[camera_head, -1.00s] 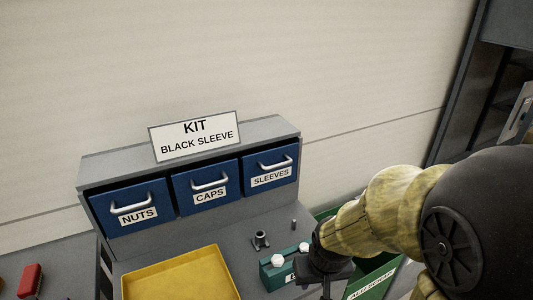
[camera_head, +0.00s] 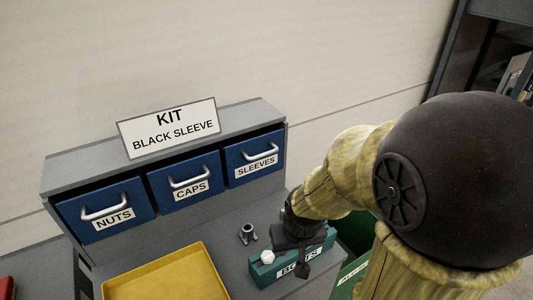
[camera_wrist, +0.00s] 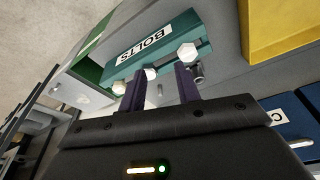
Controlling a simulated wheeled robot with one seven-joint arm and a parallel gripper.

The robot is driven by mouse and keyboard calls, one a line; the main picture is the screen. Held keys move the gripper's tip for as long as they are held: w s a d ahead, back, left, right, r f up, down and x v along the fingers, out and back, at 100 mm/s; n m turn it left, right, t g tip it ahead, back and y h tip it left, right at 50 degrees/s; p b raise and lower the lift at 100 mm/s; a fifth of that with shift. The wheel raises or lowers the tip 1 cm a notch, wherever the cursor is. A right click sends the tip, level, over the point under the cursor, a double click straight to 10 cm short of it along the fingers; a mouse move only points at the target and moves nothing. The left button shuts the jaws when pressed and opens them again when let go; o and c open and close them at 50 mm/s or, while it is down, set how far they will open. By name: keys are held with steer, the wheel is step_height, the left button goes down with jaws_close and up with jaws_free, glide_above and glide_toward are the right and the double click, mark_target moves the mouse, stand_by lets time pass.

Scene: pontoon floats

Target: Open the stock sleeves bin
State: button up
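The sleeves bin (camera_head: 254,158) is a blue drawer with a silver handle (camera_head: 259,159), the rightmost of three in a grey cabinet. Its front is flush with its neighbours and looks shut. My gripper (camera_head: 303,268) is to the right of and in front of it, pointing down by the green bolts box (camera_head: 268,272). In the wrist view my two dark fingers (camera_wrist: 160,88) are apart with a gap between them, near the bolts box and its white bolt heads. I see nothing gripped. The sleeves bin cannot be made out in the wrist view.
The caps bin (camera_head: 186,184) and nuts bin (camera_head: 102,214) are to the left. A sign (camera_head: 168,128) reads KIT BLACK SLEEVE. A yellow tray (camera_head: 168,278) and a small grey flanged part (camera_head: 247,234) are on the bench. A green container (camera_head: 352,235) stands at the right.

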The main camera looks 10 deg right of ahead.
steer(key=w+d+r+m+t+y+p, duration=0.1)
steer(key=w+d+m+t+p, duration=0.2)
steer(key=w+p, duration=0.25)
steer(key=w+d+r+m+t+p, duration=0.2)
steer(key=w+m+t+p, duration=0.1)
steer(key=w+p, duration=0.3)
step_height(320, 180, up, 6)
steer(key=w+m+t+y+p, duration=0.2)
steer(key=m+t+y+p, duration=0.1)
steer(key=m+t+p, duration=0.3)
steer(key=shift+d+f+m+y, duration=0.15)
steer(key=shift+d+m+y, duration=0.25)
steer(key=shift+m, duration=0.7)
